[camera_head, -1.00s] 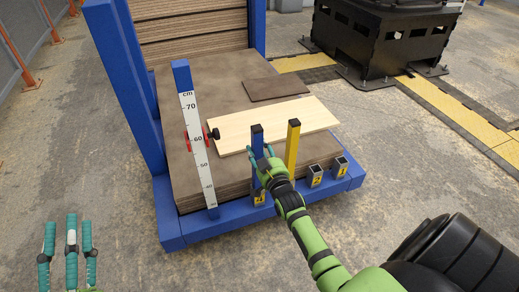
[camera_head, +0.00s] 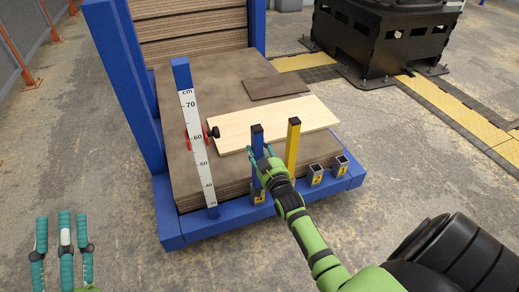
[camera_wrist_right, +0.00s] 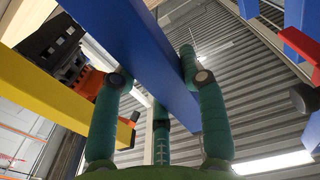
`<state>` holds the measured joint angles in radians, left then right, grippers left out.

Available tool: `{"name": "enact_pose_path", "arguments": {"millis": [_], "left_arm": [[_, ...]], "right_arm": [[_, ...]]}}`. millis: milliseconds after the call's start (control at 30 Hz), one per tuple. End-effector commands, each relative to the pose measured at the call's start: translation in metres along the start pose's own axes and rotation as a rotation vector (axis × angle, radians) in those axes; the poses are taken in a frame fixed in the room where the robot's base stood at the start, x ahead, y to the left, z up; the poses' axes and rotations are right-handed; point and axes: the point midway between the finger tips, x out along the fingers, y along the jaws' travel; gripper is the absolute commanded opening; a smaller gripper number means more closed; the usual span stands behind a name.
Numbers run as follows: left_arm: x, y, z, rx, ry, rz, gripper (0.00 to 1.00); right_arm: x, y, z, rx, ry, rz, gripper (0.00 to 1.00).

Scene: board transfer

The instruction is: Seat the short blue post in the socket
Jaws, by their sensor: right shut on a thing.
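The short blue post (camera_head: 257,141) stands upright at the front edge of the pallet, with a dark cap on top. My right gripper (camera_head: 264,163) is shut on it, and its fingers close around the post in the right wrist view (camera_wrist_right: 150,50). A socket with a yellow label (camera_head: 259,197) is directly below the post. My left gripper (camera_head: 63,235) is open and empty at the lower left, far from the post.
A yellow post (camera_head: 292,145) stands just right of the blue one. Two more sockets, one (camera_head: 315,175) and another (camera_head: 341,165), sit on the front edge. A tall blue post with a centimetre scale (camera_head: 195,135) stands left. A pale board (camera_head: 290,118) lies on the pallet behind.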

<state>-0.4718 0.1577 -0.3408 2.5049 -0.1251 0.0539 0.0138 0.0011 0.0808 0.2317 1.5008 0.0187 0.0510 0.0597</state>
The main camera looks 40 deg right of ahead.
Motion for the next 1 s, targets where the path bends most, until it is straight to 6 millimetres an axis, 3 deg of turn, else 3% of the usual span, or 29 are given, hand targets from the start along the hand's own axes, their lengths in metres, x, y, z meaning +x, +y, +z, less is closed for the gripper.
{"name": "enact_pose_path", "arguments": {"millis": [933, 967, 1000], "left_arm": [[-0.002, 0.006, -0.024, -0.002, 0.122, 0.014, 0.40], [-0.002, 0.006, -0.024, -0.002, 0.123, 0.014, 0.40], [-0.002, 0.006, -0.024, -0.002, 0.122, 0.014, 0.40]], "right_arm": [[0.001, 0.000, 0.004, 0.000, 0.004, 0.000, 0.00], [0.001, 0.000, 0.004, 0.000, 0.004, 0.000, 0.50], [0.001, 0.000, 0.004, 0.000, 0.004, 0.000, 0.66]]}}
